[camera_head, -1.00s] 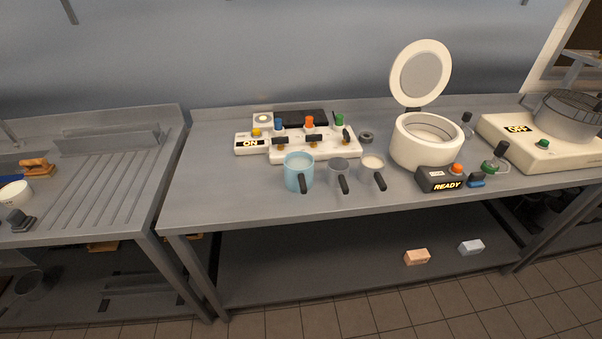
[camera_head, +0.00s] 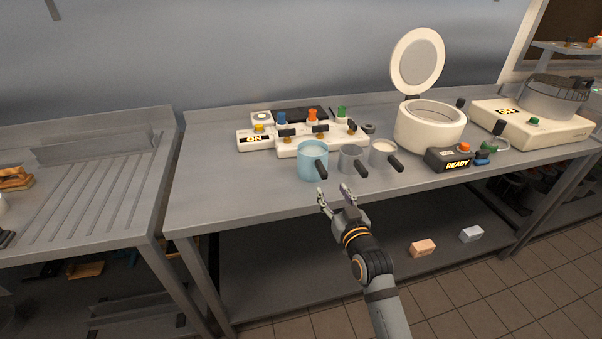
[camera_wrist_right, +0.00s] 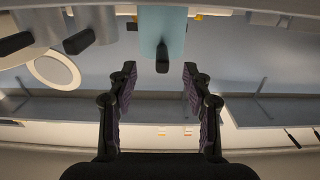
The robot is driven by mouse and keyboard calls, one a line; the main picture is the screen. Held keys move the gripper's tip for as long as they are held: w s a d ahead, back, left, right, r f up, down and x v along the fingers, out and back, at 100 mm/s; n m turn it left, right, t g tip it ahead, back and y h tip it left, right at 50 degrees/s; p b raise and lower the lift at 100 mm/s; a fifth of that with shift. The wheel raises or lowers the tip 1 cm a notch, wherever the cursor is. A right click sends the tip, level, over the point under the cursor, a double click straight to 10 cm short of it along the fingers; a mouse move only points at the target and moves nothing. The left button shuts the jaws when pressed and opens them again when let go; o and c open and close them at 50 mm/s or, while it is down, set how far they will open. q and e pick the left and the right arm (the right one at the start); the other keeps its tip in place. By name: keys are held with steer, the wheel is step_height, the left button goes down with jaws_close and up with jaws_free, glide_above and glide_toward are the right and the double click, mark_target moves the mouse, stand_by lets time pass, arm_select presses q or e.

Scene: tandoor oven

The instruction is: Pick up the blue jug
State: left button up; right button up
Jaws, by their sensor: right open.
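The blue jug (camera_head: 311,160) stands upright near the front edge of the metal table, its black handle pointing toward the front. My right gripper (camera_head: 335,194) is open and empty at the table's front edge, in front of the jug and apart from it. In the right wrist view the jug (camera_wrist_right: 163,25) shows at the top centre, with its black handle just beyond and between the open fingers of the right gripper (camera_wrist_right: 160,82). My left gripper is not in view.
A grey jug (camera_head: 350,158) and a white-filled jug (camera_head: 383,152) stand close to the right of the blue jug. A white control unit (camera_head: 290,140) is behind it. A white pot with raised lid (camera_head: 429,125) stands further right.

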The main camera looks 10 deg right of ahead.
mark_target(327, 178)
steer(key=shift+r, duration=0.55)
steer(key=shift+w, duration=0.1)
steer(key=w, duration=0.5)
steer(key=shift+p, duration=0.35)
steer(key=shift+w+f, duration=0.1)
steer(key=w, duration=0.3)
steer(key=w+p, duration=0.1)
steer(key=w, duration=0.1)
steer(key=shift+w+a, duration=0.1)
steer(key=shift+a, duration=0.25)
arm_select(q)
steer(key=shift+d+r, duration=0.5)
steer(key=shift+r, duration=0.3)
arm_select(e)
steer(key=shift+r, duration=0.2)
steer(key=shift+c, duration=0.3)
jaws_close()
